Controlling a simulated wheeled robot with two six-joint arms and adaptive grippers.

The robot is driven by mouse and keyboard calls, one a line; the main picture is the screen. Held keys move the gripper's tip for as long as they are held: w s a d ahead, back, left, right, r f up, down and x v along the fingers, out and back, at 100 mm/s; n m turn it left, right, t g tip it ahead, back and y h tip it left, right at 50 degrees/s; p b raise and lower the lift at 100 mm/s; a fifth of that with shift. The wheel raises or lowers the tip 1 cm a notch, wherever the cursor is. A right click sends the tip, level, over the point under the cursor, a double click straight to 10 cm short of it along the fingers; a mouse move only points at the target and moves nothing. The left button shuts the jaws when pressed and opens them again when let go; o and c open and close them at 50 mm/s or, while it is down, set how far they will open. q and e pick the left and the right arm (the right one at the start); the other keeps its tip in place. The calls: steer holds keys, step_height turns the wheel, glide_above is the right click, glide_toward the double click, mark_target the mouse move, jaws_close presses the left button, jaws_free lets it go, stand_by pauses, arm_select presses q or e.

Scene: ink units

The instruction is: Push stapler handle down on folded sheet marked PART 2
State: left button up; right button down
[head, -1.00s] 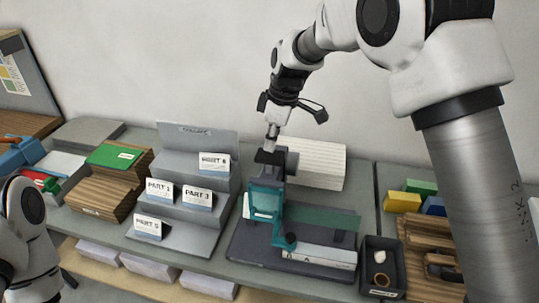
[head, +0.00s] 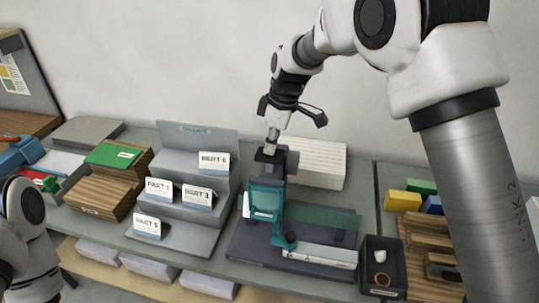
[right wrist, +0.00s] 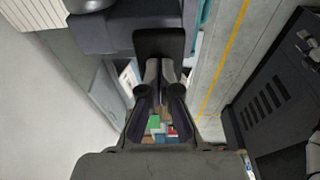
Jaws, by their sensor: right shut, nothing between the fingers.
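The stapler stands on a dark base (head: 262,240) at the middle of the bench, with a teal clear guard (head: 266,199) at its front. Its black handle pad (head: 268,156) is at the top, and it also shows in the right wrist view (right wrist: 160,42). My right gripper (head: 271,148) points down with shut, empty fingertips at the pad, seemingly touching it. The right wrist view shows the closed fingers (right wrist: 160,68) against the pad. A white sheet (head: 246,206) shows partly behind the guard; I cannot read a PART 2 mark. My left gripper is out of view.
A grey stepped stand (head: 196,140) left of the stapler holds several folded cards, including PART 1 (head: 158,190) and PART 3 (head: 198,197). A paper stack (head: 318,165) lies behind the stapler. A black bin (head: 370,252) and wooden tray (head: 425,236) stand right.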

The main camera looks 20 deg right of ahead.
steer(key=shift+x, duration=0.8)
steer(key=shift+s+d+f, duration=0.1)
steer(key=shift+f+b, duration=0.2)
steer(key=shift+b, duration=0.15)
steer(key=shift+r, duration=0.1)
steer(key=p+v, duration=0.2)
steer(key=v, duration=0.1)
steer(key=a+p+v, duration=0.1)
steer(key=p+v, duration=0.2)
steer(key=w+p+v, duration=0.1)
steer(key=p+v, duration=0.1)
steer(key=v, duration=0.1)
steer(key=shift+a+r+p, duration=0.2)
steer(key=shift+a+p, duration=0.05)
steer(key=shift+p, duration=0.05)
